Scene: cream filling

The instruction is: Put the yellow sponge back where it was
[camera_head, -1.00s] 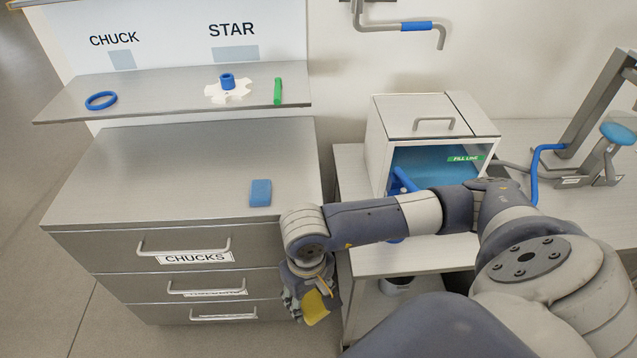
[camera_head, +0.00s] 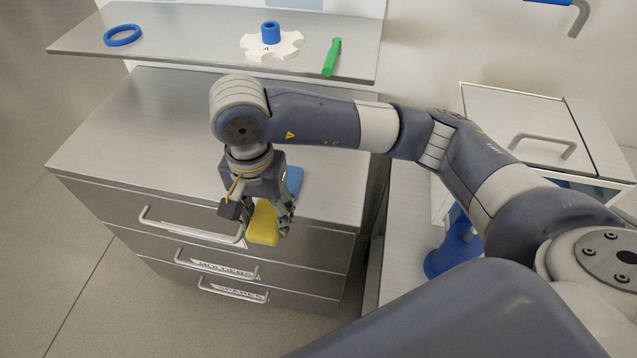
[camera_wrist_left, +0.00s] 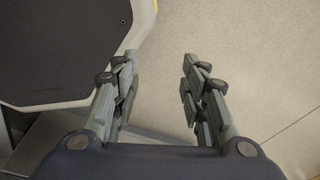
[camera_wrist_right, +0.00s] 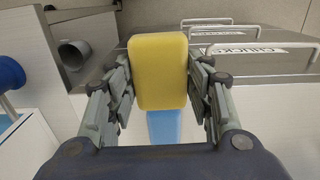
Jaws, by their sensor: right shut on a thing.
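The yellow sponge (camera_head: 264,224) is between the fingers of my right gripper (camera_head: 262,215), held at the front edge of the drawer cabinet. In the right wrist view the sponge (camera_wrist_right: 158,72) fills the space between the fingers, with a blue block (camera_wrist_right: 166,126) showing beyond it. That blue block (camera_head: 294,180) lies on the cabinet top (camera_head: 140,130), partly hidden behind my right gripper. My left gripper (camera_wrist_left: 158,95) shows only in the left wrist view; its fingers are apart with nothing between them, above the floor.
A shelf (camera_head: 190,45) above the cabinet holds a blue ring (camera_head: 122,36), a white star-shaped piece with a blue hub (camera_head: 271,34) and a green stick (camera_head: 332,57). A white box (camera_head: 520,120) stands at the right. The left cabinet top is clear.

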